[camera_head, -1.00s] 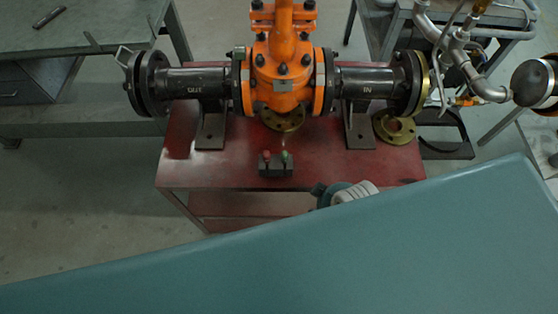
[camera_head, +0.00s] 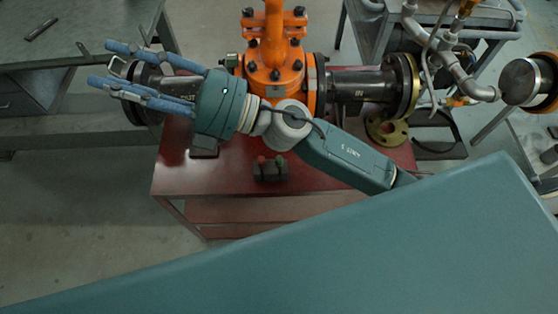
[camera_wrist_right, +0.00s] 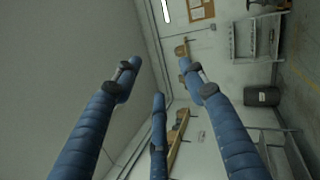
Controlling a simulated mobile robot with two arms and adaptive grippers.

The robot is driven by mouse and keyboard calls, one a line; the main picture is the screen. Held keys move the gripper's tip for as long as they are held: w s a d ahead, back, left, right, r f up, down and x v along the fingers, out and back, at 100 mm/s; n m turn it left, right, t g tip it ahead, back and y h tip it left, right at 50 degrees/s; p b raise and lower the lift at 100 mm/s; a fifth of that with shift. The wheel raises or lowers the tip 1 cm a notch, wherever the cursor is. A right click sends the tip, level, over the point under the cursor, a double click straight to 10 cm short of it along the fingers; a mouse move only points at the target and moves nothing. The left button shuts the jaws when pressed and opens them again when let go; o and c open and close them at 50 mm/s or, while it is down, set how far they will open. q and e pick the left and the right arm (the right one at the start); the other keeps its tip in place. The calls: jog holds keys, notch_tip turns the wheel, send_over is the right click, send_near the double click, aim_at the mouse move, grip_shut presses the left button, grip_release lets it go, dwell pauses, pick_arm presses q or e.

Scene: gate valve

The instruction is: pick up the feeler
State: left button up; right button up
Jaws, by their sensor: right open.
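A small dark slim object (camera_head: 41,28) lies on the grey-green table at the far left; it may be the feeler, but it is too small to tell. My right gripper (camera_head: 102,64) reaches left across the red stand, above the valve's left pipe. Its blue fingers are spread and hold nothing. The gripper is to the right of the slim object and apart from it. In the right wrist view the open fingers (camera_wrist_right: 157,85) frame only the distant wall and floor. My left gripper is not in view.
An orange gate valve (camera_head: 274,70) with dark flanged pipes stands on a red stand (camera_head: 310,172). A small block with red and green knobs (camera_head: 270,170) sits in front. Silver piping (camera_head: 465,62) is at right. The left table (camera_head: 85,22) is mostly clear.

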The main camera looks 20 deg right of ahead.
jog(key=s+a+f+n+g, duration=0.4)
jog(key=s+n+g, duration=0.1)
jog(key=n+g, duration=0.2)
jog(key=n+g+h, duration=0.2)
jog(key=n+h, duration=0.8)
jog(key=h, duration=1)
send_over(281, 158)
notch_tip(281, 158, down, 25)
jog(key=shift+w+f, duration=0.15)
notch_tip(281, 158, down, 5)
jog(key=shift+d+r+p, duration=0.1)
jog(key=shift+r+p, duration=0.1)
jog(key=shift+p, duration=0.35)
notch_tip(281, 158, down, 5)
jog(key=shift+r+p, duration=0.15)
jog(key=shift+p, duration=0.75)
jog(key=shift+f, duration=0.65)
grip_shut()
